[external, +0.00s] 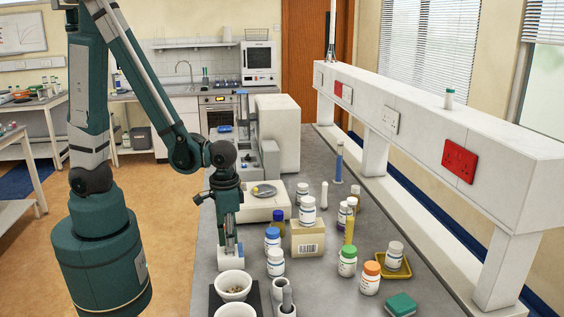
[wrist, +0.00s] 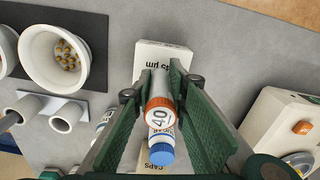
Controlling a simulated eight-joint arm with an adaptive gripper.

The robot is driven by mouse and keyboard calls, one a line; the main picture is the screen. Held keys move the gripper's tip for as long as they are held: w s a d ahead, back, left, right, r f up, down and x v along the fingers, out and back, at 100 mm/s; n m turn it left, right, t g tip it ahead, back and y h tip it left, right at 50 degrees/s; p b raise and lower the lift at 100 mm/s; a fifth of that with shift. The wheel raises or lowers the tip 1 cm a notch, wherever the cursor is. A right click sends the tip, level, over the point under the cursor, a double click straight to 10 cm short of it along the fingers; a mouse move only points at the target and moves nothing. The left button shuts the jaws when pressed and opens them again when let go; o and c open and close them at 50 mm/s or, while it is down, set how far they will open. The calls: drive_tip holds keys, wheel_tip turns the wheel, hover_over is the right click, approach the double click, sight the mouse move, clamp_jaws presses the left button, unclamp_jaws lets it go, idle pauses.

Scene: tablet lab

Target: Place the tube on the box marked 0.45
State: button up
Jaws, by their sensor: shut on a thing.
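My gripper (wrist: 160,105) is shut on a pale tube (wrist: 160,85) with an orange-rimmed end (wrist: 159,110) marked 40. A white box (wrist: 150,52) lies behind the tube in the wrist view; its upside-down print reads about "45 µm", partly hidden. In the external view my gripper (external: 230,240) points down right over this white box (external: 230,259). The tube is mostly hidden by the fingers there. I cannot tell whether the tube touches the box.
A blue-capped bottle (external: 272,239) stands close right of my gripper. Bowls (external: 233,285) stand in front on a dark mat. The balance (external: 262,207) is behind. Several bottles and a cardboard box (external: 308,238) crowd the right side. Grey bench surface beside the white box is clear.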

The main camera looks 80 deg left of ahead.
drive_tip(key=shift+f, duration=0.2)
drive_tip(key=o, duration=0.9)
drive_tip(key=shift+r, duration=0.25)
drive_tip(key=shift+r+p, duration=0.6)
drive_tip(key=shift+r, duration=5.35)
drive_tip(key=shift+r, duration=0.1)
